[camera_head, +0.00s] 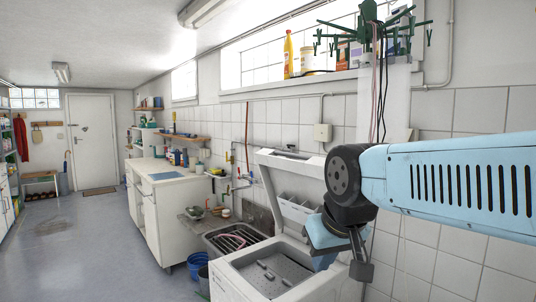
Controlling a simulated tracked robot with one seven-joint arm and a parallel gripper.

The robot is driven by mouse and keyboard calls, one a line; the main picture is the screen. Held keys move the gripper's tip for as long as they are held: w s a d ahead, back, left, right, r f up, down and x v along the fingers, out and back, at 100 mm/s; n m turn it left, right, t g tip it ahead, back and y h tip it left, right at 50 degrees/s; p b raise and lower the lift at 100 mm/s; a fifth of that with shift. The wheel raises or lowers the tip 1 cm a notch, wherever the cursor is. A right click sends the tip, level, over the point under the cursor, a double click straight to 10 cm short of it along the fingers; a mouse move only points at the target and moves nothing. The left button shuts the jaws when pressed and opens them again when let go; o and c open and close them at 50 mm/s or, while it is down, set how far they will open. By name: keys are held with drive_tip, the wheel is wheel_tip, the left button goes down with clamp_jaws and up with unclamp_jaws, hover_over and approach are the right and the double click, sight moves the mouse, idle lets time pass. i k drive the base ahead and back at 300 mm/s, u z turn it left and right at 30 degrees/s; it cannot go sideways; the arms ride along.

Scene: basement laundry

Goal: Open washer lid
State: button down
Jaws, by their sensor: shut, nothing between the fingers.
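The white top-loading washer (228,281) stands at the lower middle, cut off by the bottom edge of the picture. Its lid (287,160) is raised and leans back near the tiled wall, with its inner side and a compartmented tray (296,208) showing. The grey inside of the top (263,274) is exposed, with small raised parts on it. My gripper (360,272) is shut and empty at the right side of the washer, pointing down. My arm hides the right part of the lid and the washer's right rear; I cannot tell whether the gripper touches the washer.
A sink (238,238) with a rack is left of the washer, with blue (197,265) and grey buckets below. A white cabinet (165,215) stands farther left. The floor at left is open.

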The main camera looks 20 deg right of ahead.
sight(295, 190)
drive_tip(key=i, duration=0.85)
